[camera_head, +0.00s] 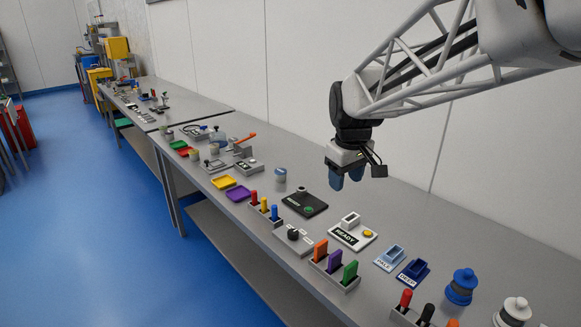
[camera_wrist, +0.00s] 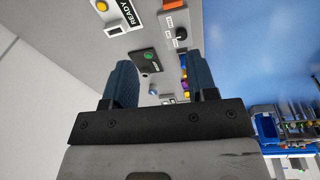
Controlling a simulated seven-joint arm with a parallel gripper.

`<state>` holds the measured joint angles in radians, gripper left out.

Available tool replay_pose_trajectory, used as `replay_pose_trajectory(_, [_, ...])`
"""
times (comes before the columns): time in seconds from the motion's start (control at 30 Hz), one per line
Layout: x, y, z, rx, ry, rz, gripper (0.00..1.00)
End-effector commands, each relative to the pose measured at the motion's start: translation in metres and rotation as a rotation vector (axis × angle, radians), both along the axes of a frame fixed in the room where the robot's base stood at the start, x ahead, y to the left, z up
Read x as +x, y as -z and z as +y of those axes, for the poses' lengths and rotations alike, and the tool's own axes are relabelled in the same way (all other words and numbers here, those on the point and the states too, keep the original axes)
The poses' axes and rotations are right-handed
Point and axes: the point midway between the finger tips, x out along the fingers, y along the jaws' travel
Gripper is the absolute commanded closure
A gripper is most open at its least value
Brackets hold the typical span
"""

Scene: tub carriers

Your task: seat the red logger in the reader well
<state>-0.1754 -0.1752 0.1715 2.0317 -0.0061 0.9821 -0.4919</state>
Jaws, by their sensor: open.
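A small rack (camera_head: 264,212) holds upright red, yellow and blue sticks; the red one (camera_head: 254,197) at its left end looks like the red logger. Another red-topped piece (camera_head: 405,298) stands in a rack at the bottom edge. A pale plate marked READY (camera_head: 347,240) carries a white open-topped box (camera_head: 350,219) and a yellow button; I cannot tell for sure that this box is the reader well. My gripper (camera_head: 347,178) is open and empty, high above the bench, fingers pointing down. In the wrist view, the gap between its fingers (camera_wrist: 157,60) shows only bench and devices far below.
A black plate with a green button (camera_head: 305,203) lies beside the READY plate. A grey box with a black knob (camera_head: 293,238) and a rack of orange, purple and green tabs (camera_head: 334,277) stand near the front edge. Blue trays (camera_head: 412,271) and spools lie right. The wall is behind.

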Motion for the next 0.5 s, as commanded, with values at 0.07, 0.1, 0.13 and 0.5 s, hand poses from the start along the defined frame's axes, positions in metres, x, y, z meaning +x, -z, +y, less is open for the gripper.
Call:
replay_pose_trajectory(0.07, [0.021,0.005,0.012,-0.006,-0.046,0.009,0.48])
replay_pose_trajectory(0.1, [0.031,0.007,0.018,-0.008,-0.069,0.012,0.48])
replay_pose_trajectory(0.13, [0.038,0.008,0.023,-0.01,-0.088,0.015,0.48])
replay_pose_trajectory(0.5, [0.123,0.036,0.083,-0.032,-0.304,0.041,0.48])
